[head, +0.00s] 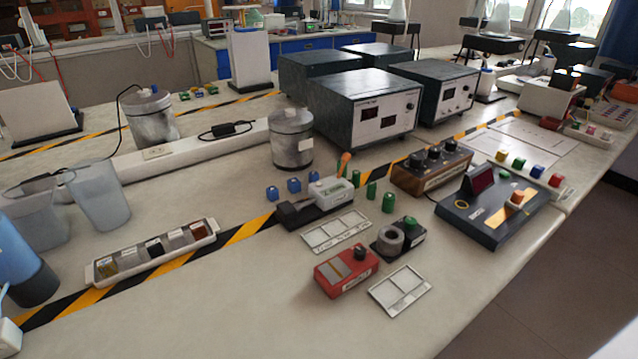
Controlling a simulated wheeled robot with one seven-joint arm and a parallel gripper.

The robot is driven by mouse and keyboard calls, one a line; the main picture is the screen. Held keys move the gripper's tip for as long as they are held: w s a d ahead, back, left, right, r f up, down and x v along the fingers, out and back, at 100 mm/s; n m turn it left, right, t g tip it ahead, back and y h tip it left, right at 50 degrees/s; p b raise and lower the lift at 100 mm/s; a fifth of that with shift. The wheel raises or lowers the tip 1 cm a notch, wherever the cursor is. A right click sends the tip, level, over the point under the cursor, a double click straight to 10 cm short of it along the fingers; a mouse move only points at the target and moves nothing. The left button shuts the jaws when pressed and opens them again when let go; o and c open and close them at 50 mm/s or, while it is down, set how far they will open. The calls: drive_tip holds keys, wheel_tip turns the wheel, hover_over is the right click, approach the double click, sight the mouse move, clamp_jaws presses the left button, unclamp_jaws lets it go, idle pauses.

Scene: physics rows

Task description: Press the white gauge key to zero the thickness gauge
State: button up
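A dark slanted box (490,212) with a dark red display window (483,181) stands on the right part of the bench. A small orange-and-white piece (517,200) sits on its right side, and a small orange spot shows at its left. Left of centre, a dark low device (300,214) carries a pale whitish block (328,190) with an orange-tipped handle behind it. Labels are too small to read, so I cannot tell for certain which is the thickness gauge or its white key. My gripper is not in view.
A red box (346,272) with a black knob, a black device with a grey ring (390,238), and a wooden box with black knobs (432,168) stand nearby. A tray of samples (152,254) lies left. The front bench surface (300,325) is largely clear.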

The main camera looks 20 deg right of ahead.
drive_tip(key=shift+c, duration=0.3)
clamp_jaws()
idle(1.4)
